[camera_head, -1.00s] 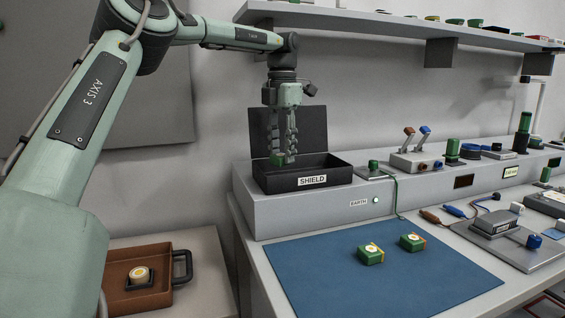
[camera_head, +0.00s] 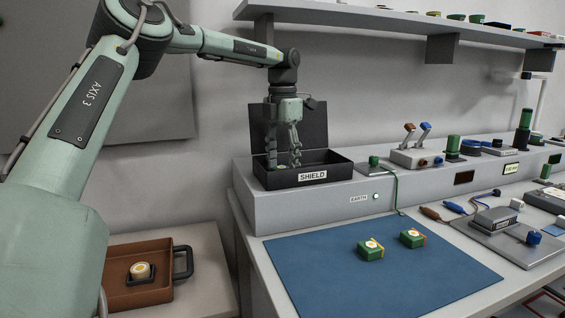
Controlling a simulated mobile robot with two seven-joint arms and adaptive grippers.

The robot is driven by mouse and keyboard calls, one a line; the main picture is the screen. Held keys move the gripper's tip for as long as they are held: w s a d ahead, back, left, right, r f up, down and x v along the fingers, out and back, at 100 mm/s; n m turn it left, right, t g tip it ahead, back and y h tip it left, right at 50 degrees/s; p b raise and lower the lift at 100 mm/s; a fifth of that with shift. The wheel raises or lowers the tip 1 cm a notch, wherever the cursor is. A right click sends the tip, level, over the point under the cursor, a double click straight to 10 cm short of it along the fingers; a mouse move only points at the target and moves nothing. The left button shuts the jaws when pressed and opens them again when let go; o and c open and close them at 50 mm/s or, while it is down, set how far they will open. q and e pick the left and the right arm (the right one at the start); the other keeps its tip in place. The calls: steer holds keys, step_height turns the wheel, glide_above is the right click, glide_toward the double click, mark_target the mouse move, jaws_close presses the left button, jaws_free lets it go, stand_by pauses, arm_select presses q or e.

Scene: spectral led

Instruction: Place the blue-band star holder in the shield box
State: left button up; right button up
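The black shield box (camera_head: 312,177), labelled SHIELD, stands on the grey bench ledge with its lid raised at the back. My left gripper (camera_head: 283,160) reaches down into it at the left side. Its fingers look spread apart, with the tips below the rim. My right gripper is not in view.
Two green holders with yellowish bands, a left one (camera_head: 370,249) and a right one (camera_head: 412,238), sit on the blue mat (camera_head: 320,280). A brown tray (camera_head: 140,297) holds a small round item. Switches and posts line the ledge to the right of the box.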

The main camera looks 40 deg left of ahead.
mark_target(283, 167)
arm_select(q)
steer(key=shift+r, duration=0.1)
step_height(283, 167, up, 8)
steer(key=shift+f, duration=0.25)
stand_by(0.4)
